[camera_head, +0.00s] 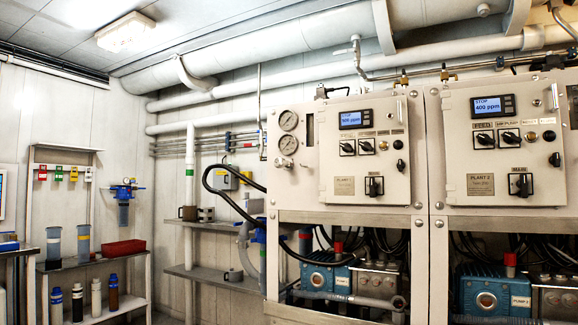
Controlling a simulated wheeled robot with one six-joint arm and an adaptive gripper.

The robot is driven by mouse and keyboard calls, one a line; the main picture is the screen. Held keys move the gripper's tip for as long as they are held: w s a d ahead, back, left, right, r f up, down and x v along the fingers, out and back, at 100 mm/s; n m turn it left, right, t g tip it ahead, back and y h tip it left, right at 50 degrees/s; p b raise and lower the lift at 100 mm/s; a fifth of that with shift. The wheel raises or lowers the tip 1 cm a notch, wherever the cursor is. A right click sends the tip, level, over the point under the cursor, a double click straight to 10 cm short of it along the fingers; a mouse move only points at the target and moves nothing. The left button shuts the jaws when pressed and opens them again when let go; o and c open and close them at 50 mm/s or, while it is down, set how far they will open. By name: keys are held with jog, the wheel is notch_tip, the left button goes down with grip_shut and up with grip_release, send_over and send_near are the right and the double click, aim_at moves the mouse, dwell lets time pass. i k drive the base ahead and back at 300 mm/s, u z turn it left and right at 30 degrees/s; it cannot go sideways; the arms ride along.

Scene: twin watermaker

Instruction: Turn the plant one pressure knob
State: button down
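The plant one control panel (362,168) is the left of two beige panels, right of centre. Two round pressure gauges (288,132) sit one above the other at its left. A small pale knob (284,161) sticks out just below the gauges; no label on it is readable. The panel has a lit display (355,118), two black rotary switches (357,147) and a larger black main switch (374,187). I cannot tell from any label which one is called the pressure knob. My gripper is not in view.
The plant two panel (503,140) stands at right with similar controls. A blue pump (325,277) and hoses sit in the open frame below. A black hose (222,192) bulges out left of the gauges. Shelves with bottles (95,300) stand at left.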

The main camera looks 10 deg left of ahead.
aim_at(279, 163)
jog(key=u, duration=0.5)
jog(key=k, duration=0.55)
jog(key=u, duration=0.15)
jog(key=i, duration=1.05)
jog(key=u, duration=0.3)
